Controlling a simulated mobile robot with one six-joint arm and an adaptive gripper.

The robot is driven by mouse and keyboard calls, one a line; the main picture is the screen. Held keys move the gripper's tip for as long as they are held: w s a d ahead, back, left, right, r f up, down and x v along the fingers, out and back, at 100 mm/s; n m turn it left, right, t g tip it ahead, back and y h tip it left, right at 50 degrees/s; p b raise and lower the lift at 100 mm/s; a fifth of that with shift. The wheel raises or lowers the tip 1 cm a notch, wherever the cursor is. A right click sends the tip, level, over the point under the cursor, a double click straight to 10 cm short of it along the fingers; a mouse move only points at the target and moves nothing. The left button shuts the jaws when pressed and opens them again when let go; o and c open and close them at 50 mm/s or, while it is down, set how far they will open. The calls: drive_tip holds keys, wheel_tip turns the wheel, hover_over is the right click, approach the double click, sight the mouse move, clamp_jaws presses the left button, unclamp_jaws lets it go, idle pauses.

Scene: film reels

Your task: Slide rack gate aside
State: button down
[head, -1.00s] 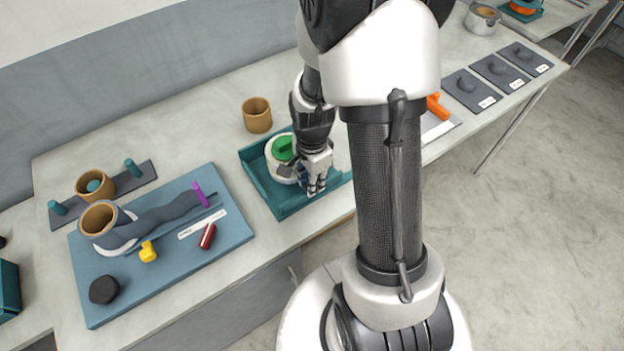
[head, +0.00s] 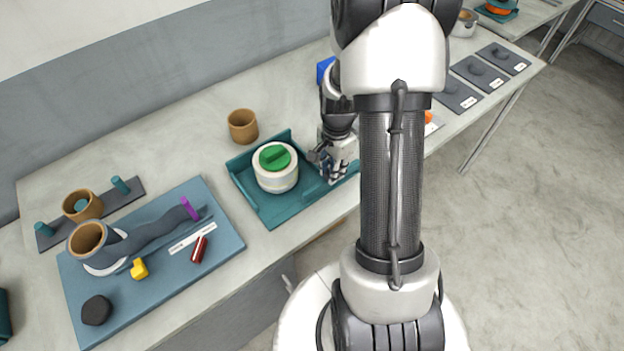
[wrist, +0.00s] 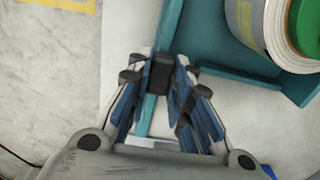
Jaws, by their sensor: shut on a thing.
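A teal tray-like rack (head: 272,214) stands on the bench in the head view and holds a pale round reel with a green knob (head: 275,157). My gripper (head: 333,170) is low at the rack's right end, clear of the reel. In the wrist view my gripper (wrist: 168,88) is shut on a small dark block, which looks like the gate's handle (wrist: 159,72). A narrow teal strip, seemingly the gate (wrist: 168,24), runs above and below it. The rack (wrist: 240,60) and reel (wrist: 246,22) show at upper right. The fingers hide part of the strip.
A blue board (head: 215,255) with a grey wavy piece lies left of the rack. A brown cup (head: 243,126) stands behind it. A blue block (head: 325,69) is farther back. Bench between cup and back wall is clear.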

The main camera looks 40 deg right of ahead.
drive_tip(key=d, duration=0.8)
drive_tip(key=shift+w, duration=0.2)
drive_tip(key=c, duration=1.6)
unclamp_jaws()
drive_tip(key=shift+d, duration=0.2)
drive_tip(key=shift+o, duration=0.8)
drive_tip(key=shift+a, duration=0.15)
drive_tip(key=shift+r, duration=0.1)
wheel_tip(320, 180, up, 12)
